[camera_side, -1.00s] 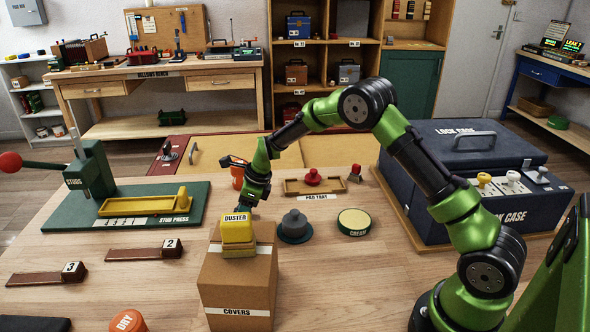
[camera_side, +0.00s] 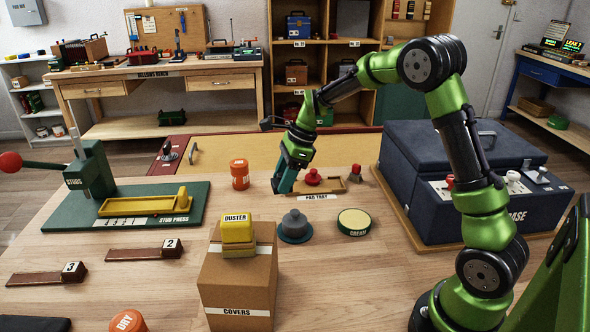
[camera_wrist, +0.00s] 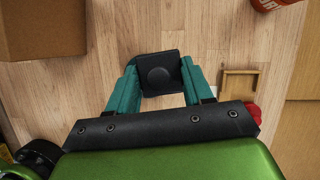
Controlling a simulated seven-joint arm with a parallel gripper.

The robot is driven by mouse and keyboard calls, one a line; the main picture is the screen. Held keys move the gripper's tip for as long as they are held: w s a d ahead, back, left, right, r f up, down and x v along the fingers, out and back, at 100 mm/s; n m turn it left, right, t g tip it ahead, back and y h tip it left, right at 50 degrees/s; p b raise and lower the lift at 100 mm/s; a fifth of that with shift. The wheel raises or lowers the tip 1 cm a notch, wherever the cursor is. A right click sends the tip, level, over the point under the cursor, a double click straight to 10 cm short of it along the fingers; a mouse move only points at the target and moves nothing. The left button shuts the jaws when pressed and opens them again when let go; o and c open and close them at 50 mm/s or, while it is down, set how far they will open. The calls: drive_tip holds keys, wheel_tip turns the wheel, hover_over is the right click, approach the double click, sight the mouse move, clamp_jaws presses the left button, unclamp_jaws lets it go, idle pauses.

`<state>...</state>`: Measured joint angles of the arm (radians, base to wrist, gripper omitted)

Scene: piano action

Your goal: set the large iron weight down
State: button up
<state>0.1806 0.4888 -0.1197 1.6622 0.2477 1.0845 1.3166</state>
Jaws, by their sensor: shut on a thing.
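The large iron weight is a dark, rounded square block with a round boss (camera_wrist: 158,77), seen from above in the wrist view. My gripper (camera_wrist: 157,90) is shut on it, with a teal finger on either side. There only a small dark part of the weight (camera_side: 275,184) shows beside the fingers. I cannot tell exactly how high it is above the wood.
A grey knobbed piece on a round teal base (camera_side: 295,226) stands close in front. The cream tin (camera_side: 354,222) is to its right. The covers box (camera_side: 238,288) carries the yellow duster (camera_side: 237,228). An orange jar (camera_side: 239,174) stands left. Bare wood lies around the jar.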

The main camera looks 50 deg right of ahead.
drive_tip(key=s+d+f+n+g, duration=0.1)
drive_tip(key=s+d+n+g, duration=0.15)
drive_tip(key=s+n, duration=0.65)
drive_tip(key=n+g, duration=0.4)
drive_tip(key=n, duration=0.3)
hover_over(349, 258)
drive_tip(key=d, duration=0.1)
wheel_tip(349, 258, down, 2)
drive_tip(key=shift+t+h, duration=0.25)
drive_tip(key=shift+h, duration=0.05)
drive_tip(key=shift+w+f, duration=0.15)
drive_tip(key=shift+f, duration=1.15)
drive_tip(key=shift+w+f, duration=0.2)
drive_tip(key=shift+f, duration=1.1)
drive_tip(key=shift+w+f, duration=0.15)
drive_tip(key=shift+f, duration=1.15)
drive_tip(key=shift+f, duration=0.15)
drive_tip(key=o, duration=1.4)
drive_tip(key=shift+c, duration=0.2)
